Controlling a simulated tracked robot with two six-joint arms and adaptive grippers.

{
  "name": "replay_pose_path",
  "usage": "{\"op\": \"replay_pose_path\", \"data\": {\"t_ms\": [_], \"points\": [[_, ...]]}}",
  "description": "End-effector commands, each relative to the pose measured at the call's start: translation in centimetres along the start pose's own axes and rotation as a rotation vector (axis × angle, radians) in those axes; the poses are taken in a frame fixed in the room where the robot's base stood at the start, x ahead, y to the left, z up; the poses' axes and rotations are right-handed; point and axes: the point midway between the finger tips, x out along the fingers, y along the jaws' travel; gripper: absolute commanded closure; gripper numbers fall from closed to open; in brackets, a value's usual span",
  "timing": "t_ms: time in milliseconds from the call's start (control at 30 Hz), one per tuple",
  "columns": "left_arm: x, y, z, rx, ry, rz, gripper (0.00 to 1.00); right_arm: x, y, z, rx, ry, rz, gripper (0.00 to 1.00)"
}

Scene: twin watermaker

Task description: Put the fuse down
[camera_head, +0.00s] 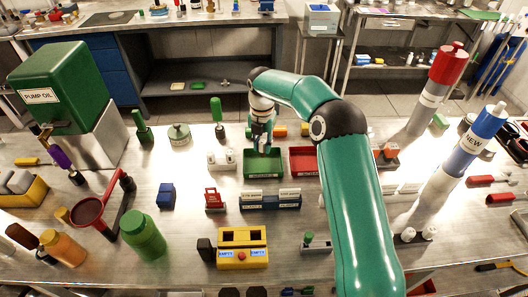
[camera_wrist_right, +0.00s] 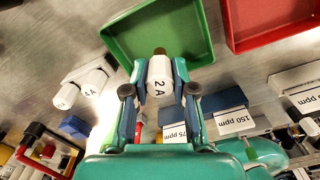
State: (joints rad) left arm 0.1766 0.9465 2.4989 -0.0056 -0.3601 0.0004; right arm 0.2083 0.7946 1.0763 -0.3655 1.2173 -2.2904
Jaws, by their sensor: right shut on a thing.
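The fuse (camera_wrist_right: 160,72) is a white cylinder marked "2 A" with a brownish end cap. My right gripper (camera_wrist_right: 159,92) is shut on it, one finger on each side. In the head view my right gripper (camera_head: 262,146) is over the back part of the green tray (camera_head: 263,176), and the fuse is mostly hidden there. In the right wrist view the fuse's capped end overlaps the near edge of the green tray (camera_wrist_right: 155,30). The tray's visible floor is empty. I cannot tell whether the fuse touches it. My left gripper is in neither view.
A red tray (camera_head: 303,160) stands right of the green one. A holder with white fuses (camera_head: 221,161), one marked "4 A", is to the left. A dark blue block with labelled ppm cards (camera_head: 270,202) and a yellow box (camera_head: 242,258) stand nearer. Bare bench lies between them.

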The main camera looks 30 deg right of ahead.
Motion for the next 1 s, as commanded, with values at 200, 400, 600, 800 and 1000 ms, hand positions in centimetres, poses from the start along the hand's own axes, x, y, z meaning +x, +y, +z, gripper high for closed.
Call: {"op": "replay_pose_path", "data": {"t_ms": [200,400,600,800,1000], "points": [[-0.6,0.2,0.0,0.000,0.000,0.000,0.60,3.0,-0.1,-0.1,-0.001,0.004,-0.005,1.00],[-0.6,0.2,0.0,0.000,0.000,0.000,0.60,4.0,0.0,-0.1,-0.002,0.001,-0.002,1.00],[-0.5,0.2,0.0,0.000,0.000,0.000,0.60,4.0,0.0,-0.1,-0.001,0.002,-0.002,1.00],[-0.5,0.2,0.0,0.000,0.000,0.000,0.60,4.1,0.0,-0.1,-0.001,0.002,-0.002,0.51],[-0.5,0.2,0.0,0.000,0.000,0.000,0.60,4.1,-0.1,-0.1,-0.001,0.002,-0.002,0.49]]}}
